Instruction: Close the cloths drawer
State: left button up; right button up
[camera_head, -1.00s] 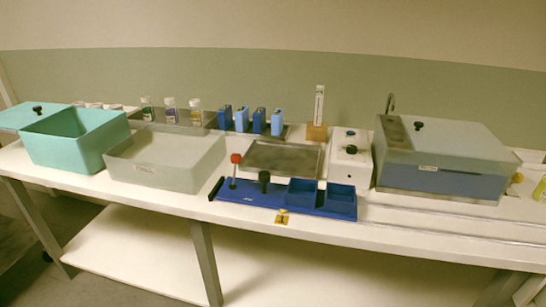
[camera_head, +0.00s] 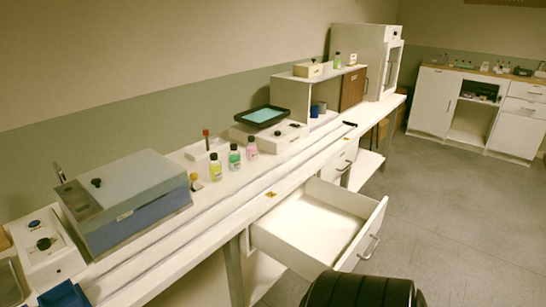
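An open white drawer (camera_head: 312,229) juts out from under the long bench, right of the picture's middle. It looks empty, and its metal handle (camera_head: 370,247) is on the front panel facing right. I cannot read a label that says whether it is the cloths drawer. A second drawer front (camera_head: 343,160) farther along the bench looks shut. Neither of my grippers is in view.
The bench top (camera_head: 150,262) carries a blue-grey box (camera_head: 130,200), several small bottles (camera_head: 234,158) and a dark tray (camera_head: 264,116). A dark ribbed rounded thing (camera_head: 360,290) shows at the bottom edge. Open floor (camera_head: 430,215) lies right of the drawer. White cabinets (camera_head: 478,110) stand at the back right.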

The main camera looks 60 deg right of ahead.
aim_at(321, 226)
jog(key=z, duration=2.8)
